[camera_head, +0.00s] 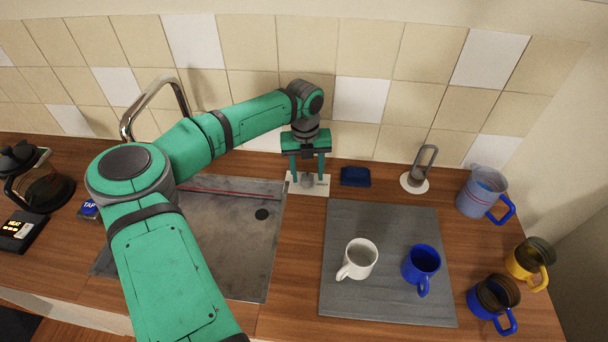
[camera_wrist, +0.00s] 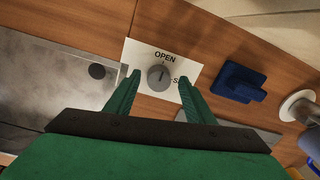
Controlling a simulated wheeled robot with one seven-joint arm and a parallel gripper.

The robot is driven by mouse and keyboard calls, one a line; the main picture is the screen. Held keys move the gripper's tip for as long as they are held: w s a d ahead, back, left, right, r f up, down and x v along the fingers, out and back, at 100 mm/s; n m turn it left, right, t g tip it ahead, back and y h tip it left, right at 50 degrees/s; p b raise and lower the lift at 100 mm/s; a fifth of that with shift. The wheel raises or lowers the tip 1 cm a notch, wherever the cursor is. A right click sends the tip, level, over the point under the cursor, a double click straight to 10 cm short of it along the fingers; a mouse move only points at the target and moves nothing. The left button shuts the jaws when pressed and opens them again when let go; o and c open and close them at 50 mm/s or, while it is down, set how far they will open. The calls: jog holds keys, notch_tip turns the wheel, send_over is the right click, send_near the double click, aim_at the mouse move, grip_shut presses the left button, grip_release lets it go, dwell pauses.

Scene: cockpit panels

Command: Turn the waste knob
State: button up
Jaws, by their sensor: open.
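The waste knob (camera_wrist: 158,77) is a small round grey knob on a white label plate (camera_wrist: 135,54). The plate reads "OPEN" above the knob, with other lettering partly hidden at its right. In the head view, the knob (camera_head: 307,181) sits on the counter just right of the sink. My gripper (camera_wrist: 158,79) is open, with one green finger on each side of the knob. In the head view, my gripper (camera_head: 307,178) points down over the plate. I cannot tell whether the fingers touch the knob.
A dark blue block (camera_head: 355,176) lies close to the right of the plate. The sink (camera_head: 240,240) with its drain is to the left. A grey mat (camera_head: 385,225) with a white mug (camera_head: 358,259) and a blue mug (camera_head: 421,264) lies in front. The tiled wall rises behind.

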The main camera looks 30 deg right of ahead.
jog(key=shift+w+a+f, duration=0.1)
jog(key=shift+a+f, duration=0.05)
jog(key=shift+f, duration=0.05)
